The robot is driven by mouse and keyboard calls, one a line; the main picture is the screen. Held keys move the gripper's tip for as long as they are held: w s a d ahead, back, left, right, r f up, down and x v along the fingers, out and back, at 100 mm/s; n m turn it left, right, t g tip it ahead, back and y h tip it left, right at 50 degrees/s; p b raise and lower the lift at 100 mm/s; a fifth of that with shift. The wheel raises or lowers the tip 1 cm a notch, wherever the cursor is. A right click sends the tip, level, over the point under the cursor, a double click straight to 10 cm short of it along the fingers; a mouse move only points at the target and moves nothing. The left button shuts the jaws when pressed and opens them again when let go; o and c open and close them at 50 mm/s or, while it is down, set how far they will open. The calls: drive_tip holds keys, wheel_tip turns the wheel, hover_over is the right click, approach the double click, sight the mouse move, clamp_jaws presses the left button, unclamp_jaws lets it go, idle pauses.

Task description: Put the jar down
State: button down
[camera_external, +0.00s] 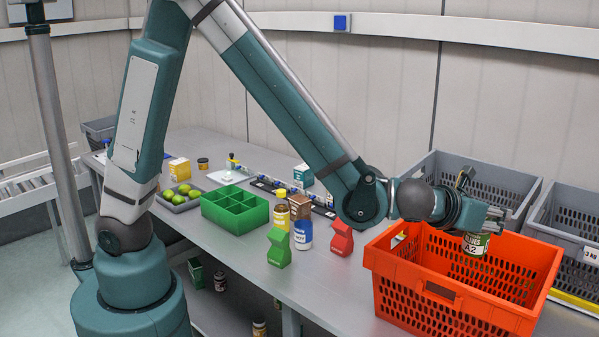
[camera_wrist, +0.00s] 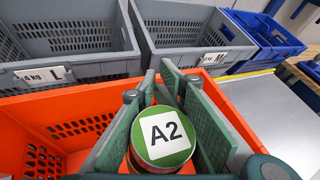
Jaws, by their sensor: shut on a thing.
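The jar (camera_external: 474,244) has a green band and a label reading A2. My gripper (camera_external: 492,222) is shut on the jar and holds it over the orange tote (camera_external: 440,290), near the tote's upper right part. In the wrist view, the jar's green lid with a white A2 label (camera_wrist: 165,137) sits between the two green fingers of my gripper (camera_wrist: 168,95). The orange tote (camera_wrist: 75,97) lies around and below it there. The jar's lower end is partly hidden in the external view, and I cannot tell its height above the tote floor.
Grey crates (camera_external: 480,178) stand behind the orange tote; another (camera_external: 570,225) is at the right. A green divided box (camera_external: 235,215) is farther left. A blue crate (camera_wrist: 262,38) shows behind.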

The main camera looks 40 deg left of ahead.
sight(491, 256)
drive_tip(key=shift+r, duration=0.25)
drive_tip(key=shift+f+b, duration=0.35)
drive_tip(key=shift+f, duration=2.6)
drive_tip(key=shift+f, duration=0.1)
drive_tip(key=shift+f, duration=2)
drive_tip(key=shift+f+b, duration=0.3)
drive_tip(key=shift+b, duration=0.25)
drive_tip(key=shift+s+a+f+b, duration=0.1)
drive_tip(key=shift+a+f+b, duration=0.15)
drive_tip(key=shift+b, duration=0.15)
